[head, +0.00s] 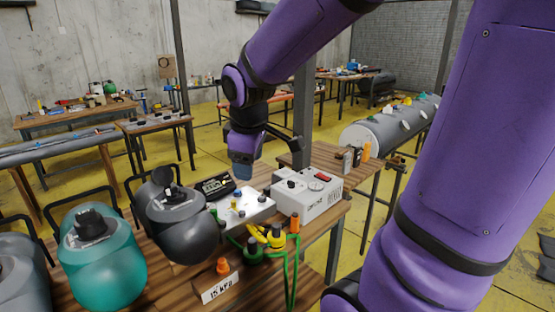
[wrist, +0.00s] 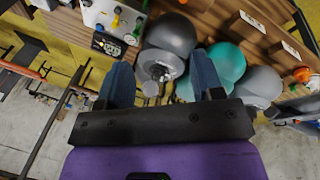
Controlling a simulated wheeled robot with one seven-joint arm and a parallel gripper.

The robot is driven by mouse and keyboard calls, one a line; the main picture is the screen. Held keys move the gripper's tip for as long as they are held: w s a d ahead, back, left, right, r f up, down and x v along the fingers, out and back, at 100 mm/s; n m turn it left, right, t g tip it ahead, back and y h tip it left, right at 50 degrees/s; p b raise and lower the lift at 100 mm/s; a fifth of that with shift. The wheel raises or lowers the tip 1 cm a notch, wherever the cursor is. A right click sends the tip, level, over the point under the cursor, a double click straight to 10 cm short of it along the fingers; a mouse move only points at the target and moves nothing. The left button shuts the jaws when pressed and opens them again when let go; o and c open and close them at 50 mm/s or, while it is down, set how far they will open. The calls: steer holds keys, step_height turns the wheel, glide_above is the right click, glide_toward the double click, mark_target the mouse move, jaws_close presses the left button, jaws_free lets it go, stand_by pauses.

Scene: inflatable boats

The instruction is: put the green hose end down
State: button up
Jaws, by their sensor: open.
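The green hose end (head: 253,250) sits on the wooden table in the head view, beside a yellow hose end (head: 276,238). Its green hose (head: 292,275) loops down past the table's front edge. My gripper (head: 241,172) hangs above the back of the table, behind and above the green hose end and apart from it. In the wrist view my gripper (wrist: 160,66) has its two blue fingers spread, with nothing between them. I cannot pick out the green hose end for certain in the wrist view.
A white valve panel (head: 258,209) and a white box (head: 307,199) stand near the hose ends. A dark grey tank (head: 178,225) and a teal tank (head: 105,265) stand to the left. An orange-capped block labelled 15 kPa (head: 221,286) is at the front. A post rises behind.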

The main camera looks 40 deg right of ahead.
steer(key=s+a+r+m+t, duration=0.1)
steer(key=s+a+r+m, duration=0.1)
steer(key=s, duration=0.5)
steer(key=s+a+r+m+t+y, duration=0.1)
steer(key=s+a+r+m, duration=0.1)
steer(key=s+r+m, duration=0.2)
steer(key=s+m, duration=0.1)
steer(key=s, duration=0.2)
steer(key=shift+a+r+y, duration=0.15)
steer(key=shift+a+y, duration=0.05)
steer(key=shift+y, duration=0.1)
